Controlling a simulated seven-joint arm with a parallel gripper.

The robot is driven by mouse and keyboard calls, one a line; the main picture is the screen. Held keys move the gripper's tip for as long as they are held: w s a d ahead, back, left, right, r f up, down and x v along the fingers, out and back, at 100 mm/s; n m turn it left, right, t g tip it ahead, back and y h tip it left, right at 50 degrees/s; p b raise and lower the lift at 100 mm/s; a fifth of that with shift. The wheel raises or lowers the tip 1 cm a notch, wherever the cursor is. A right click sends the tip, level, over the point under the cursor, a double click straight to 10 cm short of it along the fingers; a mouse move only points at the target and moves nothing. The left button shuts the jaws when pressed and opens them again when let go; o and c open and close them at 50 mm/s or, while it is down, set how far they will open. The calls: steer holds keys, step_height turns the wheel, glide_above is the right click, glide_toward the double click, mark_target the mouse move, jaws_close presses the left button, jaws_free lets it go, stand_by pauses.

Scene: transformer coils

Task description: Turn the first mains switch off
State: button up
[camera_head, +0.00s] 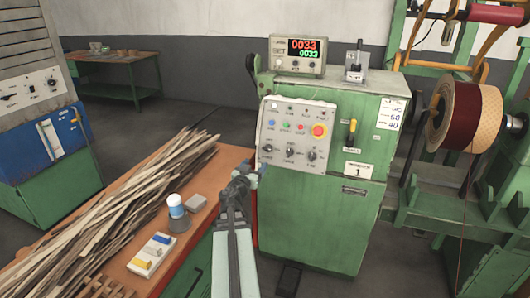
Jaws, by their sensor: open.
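A green machine cabinet (310,220) stands in the middle, with a plate marked 1 (358,170) on its front. Above that plate is a yellow-handled lever switch (351,129), which looks roughly upright. My gripper (254,174) is open, in front of the panel's lower left and left of the yellow lever. It seems empty, and I cannot tell whether it touches the panel.
An orange-topped bench (200,232) at left holds a pile of wooden strips (110,205), a blue-and-white spool (176,206) and a small box (152,255). A counter display (297,56) sits on the cabinet. A winding frame with a coil (470,115) stands right. Another cabinet is far left.

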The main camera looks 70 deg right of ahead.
mark_target(266, 149)
steer(key=d, duration=1.2)
steer(key=c, duration=1.1)
steer(key=shift+o, duration=0.2)
steer(key=shift+n, duration=0.3)
steer(key=n+t, duration=0.1)
steer(key=n, duration=0.2)
steer(key=shift+s+t, duration=0.15)
steer(key=shift+t, duration=0.25)
steer(key=shift+n+t+y, duration=0.5)
steer(key=shift+n+t, duration=0.3)
steer(key=shift+n, duration=2.2)
steer(key=shift+t, duration=0.4)
